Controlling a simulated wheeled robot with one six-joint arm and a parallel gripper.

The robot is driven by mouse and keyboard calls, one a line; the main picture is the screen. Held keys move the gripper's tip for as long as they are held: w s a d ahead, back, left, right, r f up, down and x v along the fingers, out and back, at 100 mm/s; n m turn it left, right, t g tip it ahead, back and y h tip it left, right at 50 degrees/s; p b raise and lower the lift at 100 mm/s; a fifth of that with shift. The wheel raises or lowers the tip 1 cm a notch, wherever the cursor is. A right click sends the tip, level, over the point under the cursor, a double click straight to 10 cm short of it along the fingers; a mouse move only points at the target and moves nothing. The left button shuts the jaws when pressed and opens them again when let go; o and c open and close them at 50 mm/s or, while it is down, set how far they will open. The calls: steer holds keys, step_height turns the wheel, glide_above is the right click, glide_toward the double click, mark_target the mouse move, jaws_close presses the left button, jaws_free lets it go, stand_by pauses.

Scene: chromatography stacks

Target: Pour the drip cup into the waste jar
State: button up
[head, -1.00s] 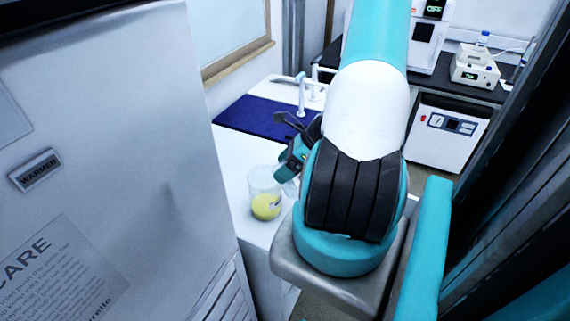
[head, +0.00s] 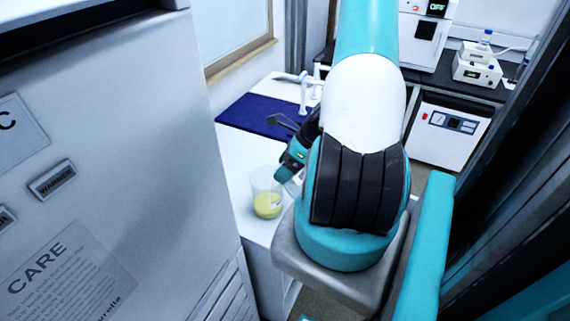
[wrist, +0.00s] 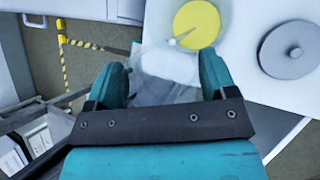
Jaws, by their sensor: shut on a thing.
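The waste jar (head: 266,192) is a clear, upright vessel with yellow liquid in its lower part, on the white counter. In the wrist view the yellow liquid (wrist: 200,22) shows from above, just beyond my fingertips, with a small pale streak over it. My gripper (wrist: 162,82) is shut on the drip cup (wrist: 165,92), a clear, see-through vessel between the two teal fingers. In the head view my gripper (head: 292,165) is right beside the jar's rim, partly hidden by my arm. The cup's tilt and contents are hard to make out.
A tall grey cabinet (head: 120,120) marked WARMER stands close on the left. A dark blue mat (head: 258,117) and a white tap (head: 303,92) lie behind the jar. A round grey disc with a knob (wrist: 282,62) is right of the jar in the wrist view.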

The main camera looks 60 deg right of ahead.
steer(key=shift+w+g+p, duration=0.15)
steer(key=shift+g+p, duration=0.25)
steer(key=shift+p, duration=0.2)
stand_by(0.4)
steer(key=shift+w+r+g+p, duration=0.15)
steer(key=shift+w+g+p, duration=0.15)
steer(key=shift+g+p, duration=0.9)
steer(key=shift+m, duration=0.3)
steer(key=shift+w+g+p, duration=0.1)
steer(key=shift+g+p, duration=0.2)
steer(key=shift+p, duration=0.15)
steer(key=shift+w+g+h, duration=0.1)
steer(key=shift+g+h, duration=0.2)
steer(key=shift+w+g+p, duration=0.15)
steer(key=shift+g+p, duration=0.15)
steer(key=shift+g, duration=0.3)
